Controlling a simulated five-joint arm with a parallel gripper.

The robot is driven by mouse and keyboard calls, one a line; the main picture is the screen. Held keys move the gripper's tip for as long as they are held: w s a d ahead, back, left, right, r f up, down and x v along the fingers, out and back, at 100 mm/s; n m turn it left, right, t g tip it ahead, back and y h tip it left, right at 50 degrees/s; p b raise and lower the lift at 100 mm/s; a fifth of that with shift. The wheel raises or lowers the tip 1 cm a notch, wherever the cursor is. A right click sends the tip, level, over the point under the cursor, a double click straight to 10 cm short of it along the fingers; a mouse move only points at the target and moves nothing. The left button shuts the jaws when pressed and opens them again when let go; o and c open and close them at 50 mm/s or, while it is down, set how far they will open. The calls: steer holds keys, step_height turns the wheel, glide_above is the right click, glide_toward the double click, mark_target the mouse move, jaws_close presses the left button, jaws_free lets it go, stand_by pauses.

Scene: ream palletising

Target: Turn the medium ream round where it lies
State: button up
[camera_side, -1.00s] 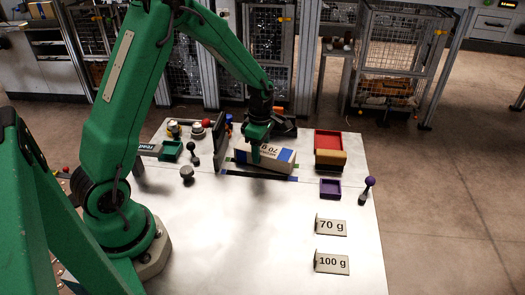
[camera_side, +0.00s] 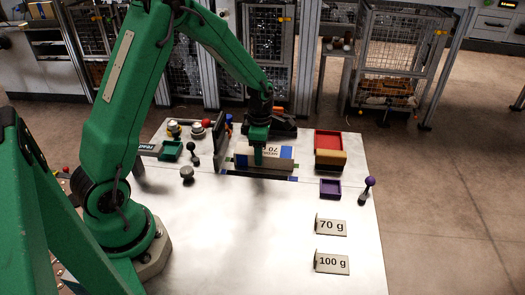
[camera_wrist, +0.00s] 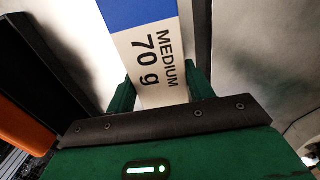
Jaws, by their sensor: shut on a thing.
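Whether the ream touches the table cannot be told.
A dark upright panel (camera_side: 219,132) stands close left of the ream. A red tray (camera_side: 328,139) and a purple tray (camera_side: 330,188) are to the right. Signs reading 70 g (camera_side: 332,226) and 100 g (camera_side: 332,263) stand in front. The front middle of the table is clear.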

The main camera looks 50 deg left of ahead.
steer(key=o, duration=1.3)
steer(key=shift+r, duration=3.9)
steer(key=shift+r, duration=0.1)
